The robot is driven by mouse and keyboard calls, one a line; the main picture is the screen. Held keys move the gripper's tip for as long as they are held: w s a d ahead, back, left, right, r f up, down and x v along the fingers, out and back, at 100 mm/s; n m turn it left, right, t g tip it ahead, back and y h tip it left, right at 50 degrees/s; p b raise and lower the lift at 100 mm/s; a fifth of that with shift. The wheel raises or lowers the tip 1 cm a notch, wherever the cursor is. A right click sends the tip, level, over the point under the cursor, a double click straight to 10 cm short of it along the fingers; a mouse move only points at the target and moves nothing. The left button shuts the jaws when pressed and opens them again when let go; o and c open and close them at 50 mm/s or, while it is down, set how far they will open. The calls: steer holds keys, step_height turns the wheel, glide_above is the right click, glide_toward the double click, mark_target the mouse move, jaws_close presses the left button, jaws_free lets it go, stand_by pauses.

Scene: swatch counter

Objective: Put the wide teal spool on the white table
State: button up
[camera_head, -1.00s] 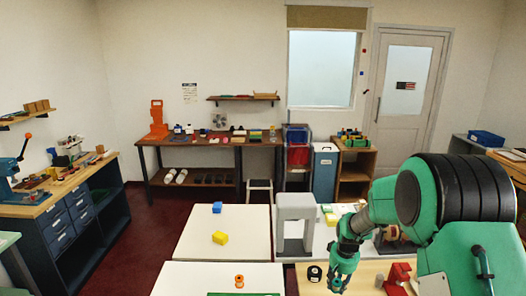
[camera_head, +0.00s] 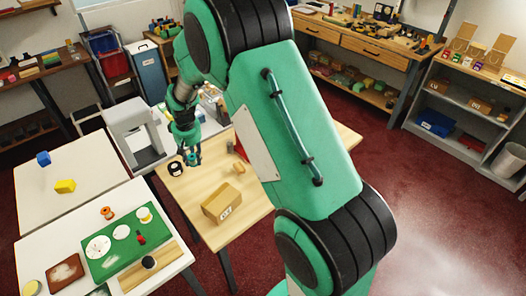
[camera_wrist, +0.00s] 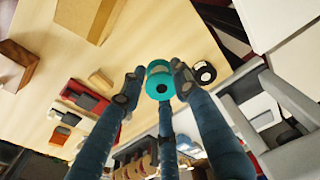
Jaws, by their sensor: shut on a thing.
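In the head view my gripper (camera_head: 190,158) is over the left part of the wooden table, and the spool cannot be made out against the green fingers. Two white-topped tables stand to the left: one with blue and yellow blocks (camera_head: 72,160), and a nearer one (camera_head: 75,238) with a green mat.
A black-and-white roll (camera_head: 175,168) stands beside my gripper. A cardboard box (camera_head: 222,203) is on the wooden table. A grey arch-shaped machine (camera_head: 130,125) stands behind. The farther white table has bare room.

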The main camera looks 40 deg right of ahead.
steer(key=s+d+n+p, duration=0.1)
steer(key=s+d, duration=0.7)
steer(key=s, duration=0.4)
steer(key=s+d+n, duration=0.1)
steer(key=s+d, duration=0.7)
steer(key=s, duration=0.4)
steer(key=f, duration=1.2)
steer(key=shift+w+d+f, duration=0.1)
steer(key=shift+w+f, duration=0.1)
steer(key=shift+f, duration=0.1)
steer(key=shift+w, duration=0.15)
steer(key=b, duration=0.1)
glide_above(253, 176)
steer(key=shift+s+f, duration=0.2)
steer(key=shift+f, duration=0.5)
steer(key=shift+f, duration=0.1)
steer(key=shift+f+b, duration=0.5)
steer(key=shift+f, duration=1.15)
steer(key=shift+f, duration=0.2)
